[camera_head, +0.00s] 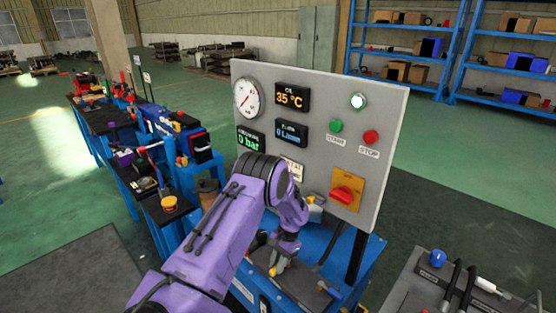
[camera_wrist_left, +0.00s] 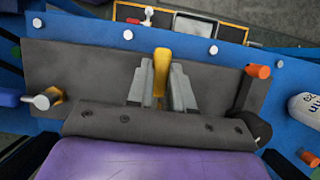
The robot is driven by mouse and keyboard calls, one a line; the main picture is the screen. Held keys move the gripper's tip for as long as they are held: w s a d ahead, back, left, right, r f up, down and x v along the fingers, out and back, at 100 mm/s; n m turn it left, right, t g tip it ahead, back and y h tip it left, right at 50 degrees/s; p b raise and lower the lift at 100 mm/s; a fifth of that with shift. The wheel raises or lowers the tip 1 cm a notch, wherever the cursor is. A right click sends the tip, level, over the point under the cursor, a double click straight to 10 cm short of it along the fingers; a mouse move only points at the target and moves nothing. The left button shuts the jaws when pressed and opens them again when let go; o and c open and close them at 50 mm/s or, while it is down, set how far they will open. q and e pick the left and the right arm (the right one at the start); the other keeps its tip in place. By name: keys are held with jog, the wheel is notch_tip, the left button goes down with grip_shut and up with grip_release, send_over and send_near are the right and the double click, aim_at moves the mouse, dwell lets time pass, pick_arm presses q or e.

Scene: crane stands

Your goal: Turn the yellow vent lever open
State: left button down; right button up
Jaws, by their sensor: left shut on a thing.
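The yellow vent lever (camera_wrist_left: 161,72) stands upright in the left wrist view, between the two grey fingers of my left gripper (camera_wrist_left: 161,88). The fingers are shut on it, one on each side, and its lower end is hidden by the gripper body. In the head view my purple left arm reaches down in front of the panel, and my left gripper (camera_head: 281,262) is low over the blue stand, with a bit of yellow at its fingers. My right gripper is in neither view.
A grey panel (camera_head: 318,101) with a gauge, displays, START and STOP buttons and a red rotary switch (camera_head: 347,194) stands behind the arm. In the wrist view, an orange-ended handle (camera_wrist_left: 258,71) is right of the lever and a pale knob (camera_wrist_left: 42,101) is left.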

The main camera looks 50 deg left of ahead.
pick_arm(q)
jog(key=c, duration=1.1)
grip_release()
jog(key=shift+f, duration=0.1)
jog(key=shift+o, duration=0.5)
